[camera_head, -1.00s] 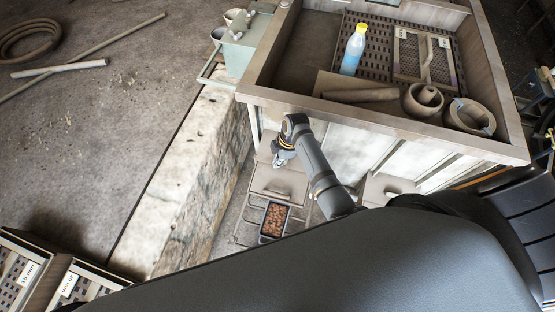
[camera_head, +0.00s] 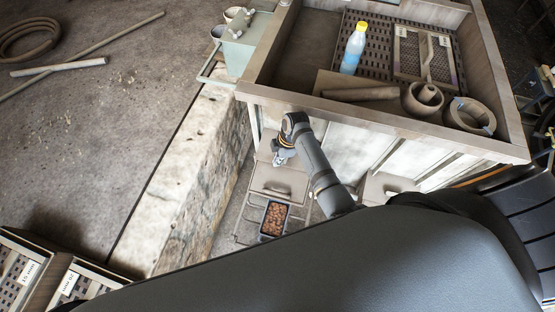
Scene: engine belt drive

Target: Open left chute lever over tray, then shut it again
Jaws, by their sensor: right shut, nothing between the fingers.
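The left chute (camera_head: 277,183) is a grey sloping plate low on the front of the bin. Its lever cannot be told apart clearly; it may be behind my gripper. The tray (camera_head: 274,219), dark-rimmed and filled with brown lumps, sits on a wire rack below the chute. My right gripper (camera_head: 279,161) hangs at the end of my arm just above the top of the chute. It is small in the picture and shut, with nothing held. Whether it touches the chute or lever cannot be told. My left gripper is not in view.
The wooden-walled bin (camera_head: 390,121) stands above, holding a bottle (camera_head: 354,48), a sieve and bowls. A second chute (camera_head: 386,187) is to the right. A stone wall (camera_head: 192,180) borders the left side. Sieve boxes (camera_head: 50,280) lie at lower left.

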